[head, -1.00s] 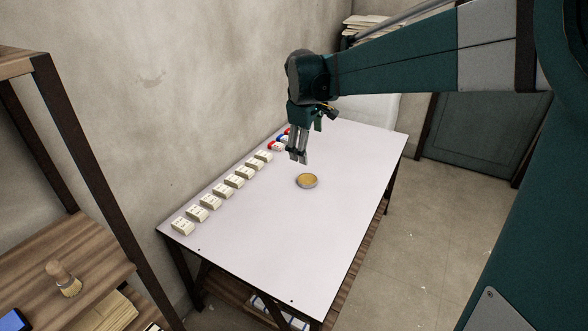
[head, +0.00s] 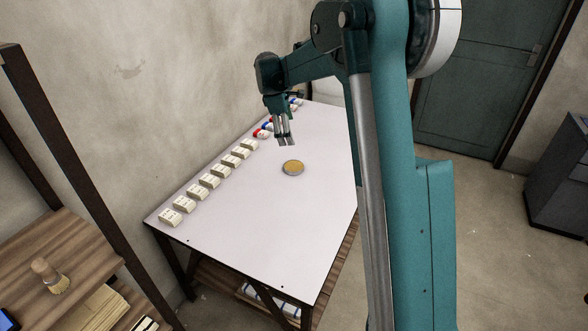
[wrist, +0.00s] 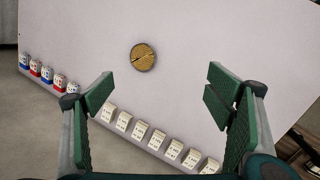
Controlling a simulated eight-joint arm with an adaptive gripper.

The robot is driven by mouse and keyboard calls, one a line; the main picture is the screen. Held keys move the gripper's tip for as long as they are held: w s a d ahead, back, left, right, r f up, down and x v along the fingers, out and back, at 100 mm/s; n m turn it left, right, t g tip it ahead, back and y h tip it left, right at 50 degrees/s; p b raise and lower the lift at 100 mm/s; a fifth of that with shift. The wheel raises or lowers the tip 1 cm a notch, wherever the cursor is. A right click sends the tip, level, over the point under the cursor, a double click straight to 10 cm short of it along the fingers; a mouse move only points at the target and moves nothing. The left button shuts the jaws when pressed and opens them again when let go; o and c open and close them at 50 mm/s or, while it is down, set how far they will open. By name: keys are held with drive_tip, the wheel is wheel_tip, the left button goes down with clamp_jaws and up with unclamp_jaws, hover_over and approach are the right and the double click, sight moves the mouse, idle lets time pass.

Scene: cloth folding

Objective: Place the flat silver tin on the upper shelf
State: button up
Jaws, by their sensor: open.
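A round, flat tin (head: 292,168) lies on the white table (head: 255,215), with a silver side and a yellowish top. In the wrist view the tin (wrist: 143,57) shows its round gold-brown face, ahead of the fingers and between their lines. My gripper (head: 285,143) hangs above the table, up and slightly left of the tin in the head view. In the wrist view my gripper (wrist: 157,97) is open and empty, its green pads wide apart. A wooden shelf unit stands at the left, with a board (head: 45,237) in view; whether this is the upper shelf I cannot tell.
A row of several white blocks (head: 210,181) runs along the table's wall side, with red and blue items (head: 262,132) at its far end. The table's near part is clear.

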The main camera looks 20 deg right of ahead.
drive_tip(key=w+d+f+n, duration=0.2)
drive_tip(key=w+f, duration=0.6)
drive_tip(key=f, duration=0.2)
drive_tip(key=n+g+h, duration=0.1)
drive_tip(key=n+g, duration=0.1)
drive_tip(key=n, duration=0.1)
approach(294, 166)
drive_tip(key=shift+d+r, duration=0.15)
drive_tip(key=shift+w+d+f, duration=0.1)
drive_tip(key=shift+w+f, duration=0.1)
drive_tip(key=shift+f, duration=0.35)
drive_tip(key=shift+x, duration=1.3)
drive_tip(key=shift+f, duration=0.1)
drive_tip(key=shift+b+x, duration=0.7)
drive_tip(key=shift+x, duration=1.85)
drive_tip(key=shift+c, duration=0.5)
